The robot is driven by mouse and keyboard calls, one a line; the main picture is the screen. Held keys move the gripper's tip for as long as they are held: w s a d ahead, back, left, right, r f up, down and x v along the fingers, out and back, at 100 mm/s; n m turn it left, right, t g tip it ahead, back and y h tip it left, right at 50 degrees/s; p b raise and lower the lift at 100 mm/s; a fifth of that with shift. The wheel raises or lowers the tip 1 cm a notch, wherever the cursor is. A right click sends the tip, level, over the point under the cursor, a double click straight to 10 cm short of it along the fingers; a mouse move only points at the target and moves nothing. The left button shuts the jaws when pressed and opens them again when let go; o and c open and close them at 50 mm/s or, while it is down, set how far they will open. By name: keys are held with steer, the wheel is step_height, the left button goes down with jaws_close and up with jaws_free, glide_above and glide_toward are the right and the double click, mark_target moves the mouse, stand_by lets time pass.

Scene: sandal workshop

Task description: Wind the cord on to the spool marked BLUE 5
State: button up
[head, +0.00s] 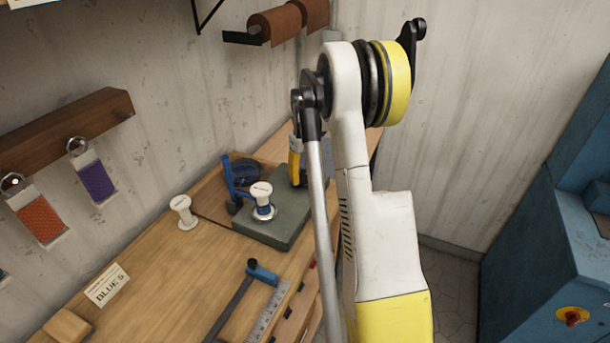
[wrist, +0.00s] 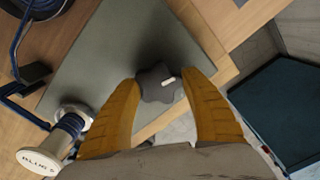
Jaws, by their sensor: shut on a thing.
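The spool marked BLUE 5 (wrist: 48,158) has white flanges and some blue cord around its core. In the head view the spool (head: 262,189) stands upright on a grey-green winder base (head: 284,226). Blue cord (wrist: 17,45) runs from a coil (head: 246,172) at the back left past a dark guide (wrist: 27,82) towards the spool. In the wrist view my gripper (wrist: 170,82) has its yellow fingers on either side of a dark grey lobed knob (wrist: 158,86) with a white mark, shut on it. In the head view my arm hides the knob and most of the gripper.
A white spool (head: 183,211) without visible cord stands left of the base. A BLUE 5 card (head: 107,285) lies on the wooden bench (head: 160,270). A blue-ended tool (head: 262,272) and a steel ruler (head: 268,312) lie in front. A blue machine (head: 545,235) stands right.

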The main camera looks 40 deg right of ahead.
mark_target(306, 175)
steer(key=shift+m, duration=1)
steer(key=o, duration=1.2)
steer(key=shift+s, duration=0.1)
steer(key=shift+o, duration=0.2)
step_height(306, 175, up, 12)
